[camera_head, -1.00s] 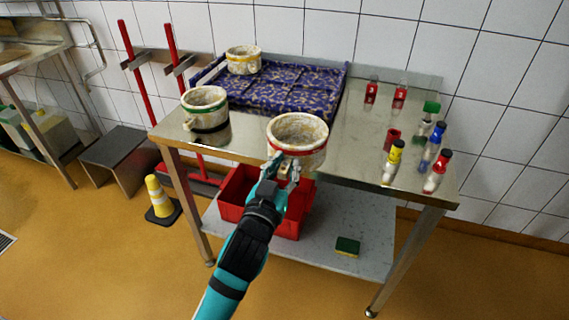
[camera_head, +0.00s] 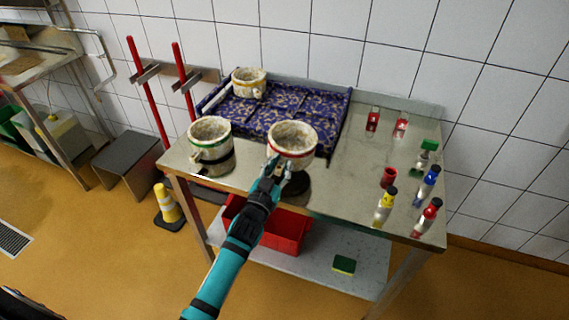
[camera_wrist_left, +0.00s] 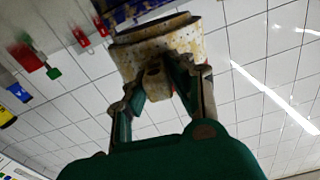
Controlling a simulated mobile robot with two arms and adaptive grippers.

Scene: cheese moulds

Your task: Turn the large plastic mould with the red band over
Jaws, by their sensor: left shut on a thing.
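The large plastic mould with the red band (camera_head: 295,140) is an off-white, stained cup, held upright with its open top up. My left gripper (camera_head: 276,180) is shut on its near side, and the mould appears raised above the table front, with a dark shadow on the steel below. In the left wrist view the mould (camera_wrist_left: 185,48) fills the space beyond the fingers (camera_wrist_left: 160,90), which close on a small protruding part of it. The mould's underside is hidden in the head view. My right gripper does not show.
A green-banded mould (camera_head: 211,146) stands close to the left, a yellow-banded mould (camera_head: 248,82) at the back on the blue patterned cloth (camera_head: 310,108). Bottles, such as a yellow one (camera_head: 385,206), stand at right. The steel table (camera_head: 350,180) is clear in the middle right.

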